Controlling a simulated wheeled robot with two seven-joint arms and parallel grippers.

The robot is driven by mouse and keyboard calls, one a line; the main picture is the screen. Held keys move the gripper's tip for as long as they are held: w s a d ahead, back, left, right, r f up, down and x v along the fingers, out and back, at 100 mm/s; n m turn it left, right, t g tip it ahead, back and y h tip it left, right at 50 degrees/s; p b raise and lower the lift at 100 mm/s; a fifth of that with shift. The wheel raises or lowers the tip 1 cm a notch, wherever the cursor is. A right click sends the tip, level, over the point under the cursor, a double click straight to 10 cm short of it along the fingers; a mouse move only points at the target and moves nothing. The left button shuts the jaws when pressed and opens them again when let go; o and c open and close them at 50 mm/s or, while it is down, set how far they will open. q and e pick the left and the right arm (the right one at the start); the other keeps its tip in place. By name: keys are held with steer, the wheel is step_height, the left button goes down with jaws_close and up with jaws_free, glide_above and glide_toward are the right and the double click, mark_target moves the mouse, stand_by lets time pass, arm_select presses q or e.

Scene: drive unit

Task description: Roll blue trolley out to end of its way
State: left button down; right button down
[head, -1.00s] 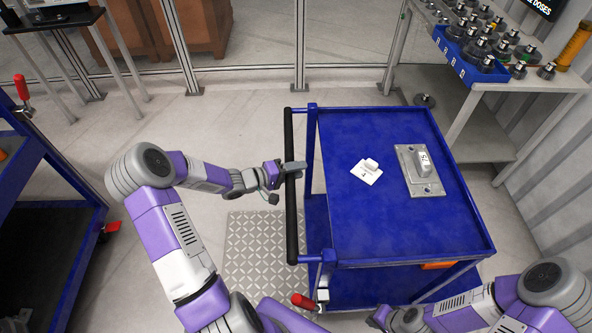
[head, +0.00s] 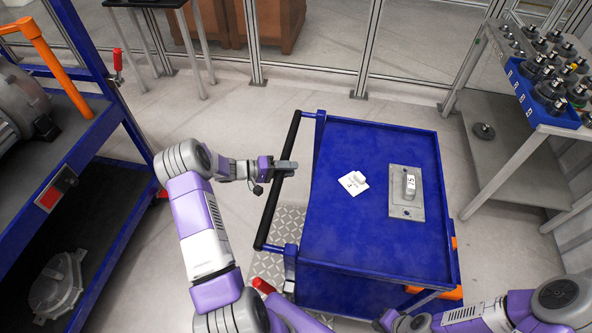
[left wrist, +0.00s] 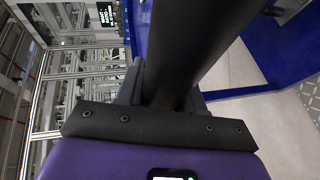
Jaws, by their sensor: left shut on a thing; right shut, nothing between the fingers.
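The blue trolley (head: 333,229) stands in the middle of the head view, its top tray carrying a white block on paper and a grey plate. Its black push handle (head: 268,215) runs along its left side. My left gripper (head: 287,167) is shut on this handle near its middle. In the left wrist view the dark handle bar (left wrist: 196,45) passes between the fingers. My right gripper (head: 392,322) is low at the trolley's near edge, at the bottom of the head view; its fingers are partly hidden.
A blue rack (head: 120,190) with a motor and an orange bar stands at the left. A workbench (head: 520,190) with a blue bin of parts (head: 545,95) is at the right. A round weight (head: 484,130) lies on its lower shelf. Bare floor (head: 225,120) lies left of and behind the trolley.

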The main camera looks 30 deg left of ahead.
arm_select(q)
steer(key=a, duration=0.1)
steer(key=s+a, duration=0.1)
steer(key=a, duration=0.2)
steer(key=shift+s+a, duration=0.3)
steer(key=shift+s, duration=0.05)
steer(key=c, duration=0.8)
jaws_free()
steer(key=shift+a, duration=0.1)
steer(key=v, duration=0.7)
steer(key=shift+s+a+r, duration=0.1)
steer(key=shift+s+r, duration=0.05)
steer(key=shift+s, duration=0.05)
steer(key=shift+p, duration=0.3)
